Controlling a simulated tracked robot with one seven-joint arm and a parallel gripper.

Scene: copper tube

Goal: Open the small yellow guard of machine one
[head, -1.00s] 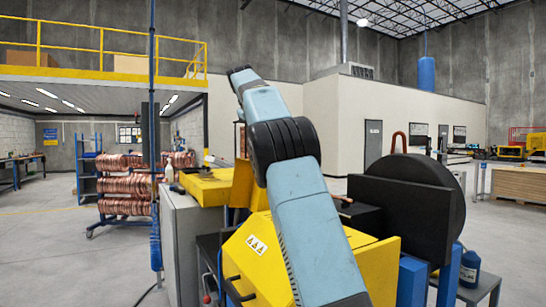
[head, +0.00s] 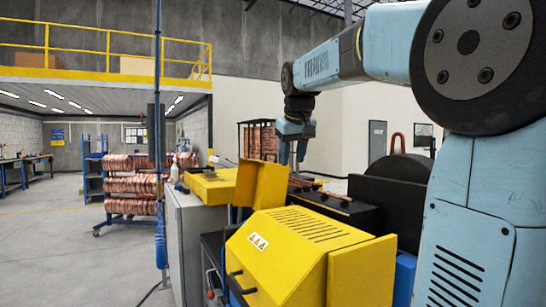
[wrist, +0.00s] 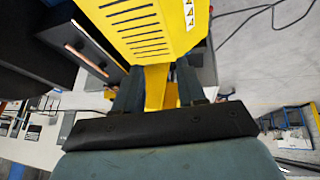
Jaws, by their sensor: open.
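The small yellow guard (head: 262,184) stands raised and tilted at the far end of machine one, beyond the larger slotted yellow cover (head: 300,240). My gripper (head: 293,153) is open and points down, just above and to the right of the guard in the head view. In the wrist view my gripper's two dark fingers (wrist: 158,90) stand apart, with a narrow yellow part (wrist: 155,88) showing between them. I cannot tell whether the fingers touch it. The slotted cover also shows in the wrist view (wrist: 145,25). The guard's far side is hidden.
A black block (head: 335,208) with a copper tube on it lies right of the guard. A large black disc and panel (head: 390,190) stand behind it. A grey cabinet (head: 190,245) and a blue pole (head: 158,150) are to the left. A rack of copper coils (head: 130,185) stands farther off.

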